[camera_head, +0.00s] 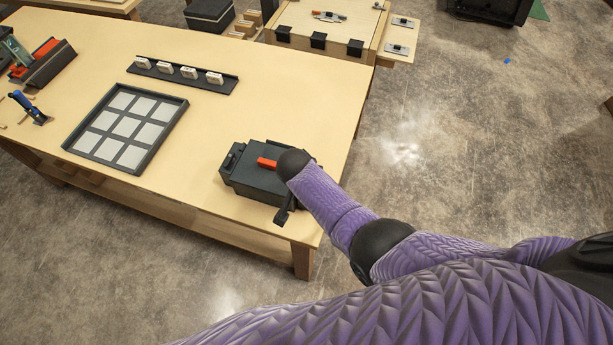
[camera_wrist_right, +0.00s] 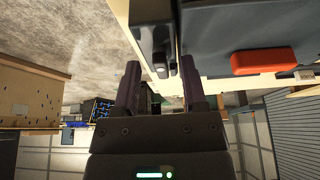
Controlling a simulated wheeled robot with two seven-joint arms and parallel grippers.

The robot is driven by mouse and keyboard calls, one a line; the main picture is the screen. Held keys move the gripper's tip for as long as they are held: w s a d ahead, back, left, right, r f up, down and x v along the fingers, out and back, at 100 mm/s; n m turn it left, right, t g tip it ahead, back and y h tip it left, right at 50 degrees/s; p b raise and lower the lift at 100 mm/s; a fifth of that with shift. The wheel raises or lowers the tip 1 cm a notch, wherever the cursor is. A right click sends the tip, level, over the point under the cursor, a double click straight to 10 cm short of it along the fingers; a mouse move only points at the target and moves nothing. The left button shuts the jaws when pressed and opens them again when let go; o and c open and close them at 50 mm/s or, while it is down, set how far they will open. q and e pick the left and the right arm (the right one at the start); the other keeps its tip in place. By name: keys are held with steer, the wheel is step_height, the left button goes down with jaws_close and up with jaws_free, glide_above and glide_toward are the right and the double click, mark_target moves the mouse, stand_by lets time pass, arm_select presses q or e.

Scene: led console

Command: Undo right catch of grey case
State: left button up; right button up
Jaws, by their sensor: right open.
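The grey case (camera_head: 255,184) sits near the right end of the wooden table, with an orange-red handle (camera_head: 267,162) on top. In the right wrist view the case (camera_wrist_right: 215,35) fills the upper right, with its handle (camera_wrist_right: 270,62). A dark catch (camera_wrist_right: 161,42) on the case's side shows just beyond my right fingertips. My right gripper (camera_wrist_right: 163,85) is open, its two fingers apart with nothing held. In the head view my purple right arm reaches to the case's right side and hides part of it. My left gripper is out of view.
A black tray with light squares (camera_head: 125,128) and a dark rack (camera_head: 180,75) of small white blocks lie to the left. A blue-handled tool (camera_head: 28,106) is at far left. A wooden box with black clasps (camera_head: 322,25) stands behind. The table's right edge is close to the case.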

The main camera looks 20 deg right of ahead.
steer(key=p+v, duration=0.5)
steer(key=v, duration=0.5)
steer(key=shift+s+d+f, duration=0.1)
